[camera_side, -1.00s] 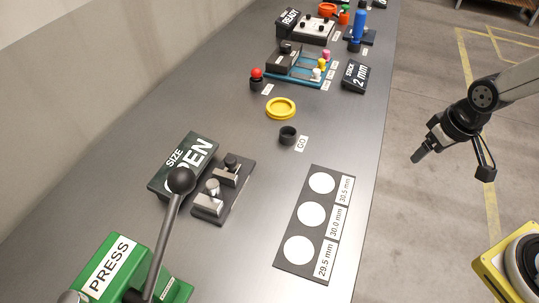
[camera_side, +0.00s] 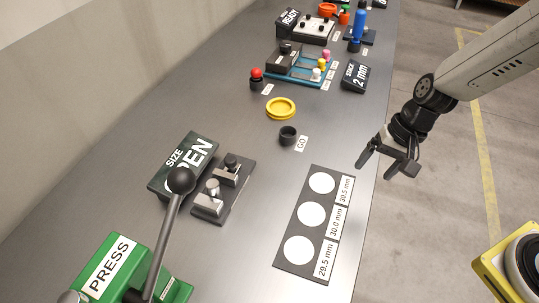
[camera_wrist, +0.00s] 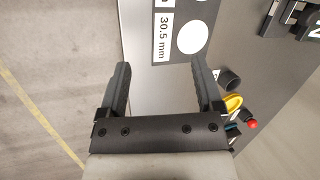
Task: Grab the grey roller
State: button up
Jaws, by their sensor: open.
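My gripper (camera_side: 376,166) is open and empty. It hangs past the right edge of the bench, right of the plate with white circles. In the wrist view its two fingers (camera_wrist: 160,64) are spread apart over the floor and bench edge. I cannot pick out a grey roller for certain. A dark open cylinder (camera_side: 288,136) stands by the GO label, left of my gripper; it also shows in the wrist view (camera_wrist: 230,79). Silver metal pieces with dark knobs (camera_side: 208,198) sit on a dark fixture further left.
The dark plate (camera_side: 289,264) with three white circles lies near the bench edge. A yellow ring (camera_side: 281,108), a red-topped knob (camera_side: 256,75) and a STACK block (camera_side: 355,77) stand farther back. A green PRESS block with a tall lever (camera_side: 166,235) is front left.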

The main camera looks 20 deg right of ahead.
jog(key=w+a+f+m+y, duration=0.1)
jog(key=w+a+m+y, duration=0.15)
jog(key=a, duration=0.45)
jog(key=w+a+m+y, duration=0.2)
jog(key=a+m, duration=0.2)
jog(key=a, duration=0.2)
jog(key=m+t+y, duration=0.4)
jog(key=m, duration=0.4)
send_near(212, 183)
jog(key=shift+a+f, duration=0.6)
jog(key=shift+f, duration=0.15)
jog(key=shift+w+a+f+m, duration=0.1)
jog(key=shift+w+a+m, duration=0.25)
jog(key=shift+m, duration=0.3)
jog(key=shift+x, duration=1.25)
jog(key=shift+a, duration=0.1)
jog(key=shift+x, duration=2.55)
grip_shut()
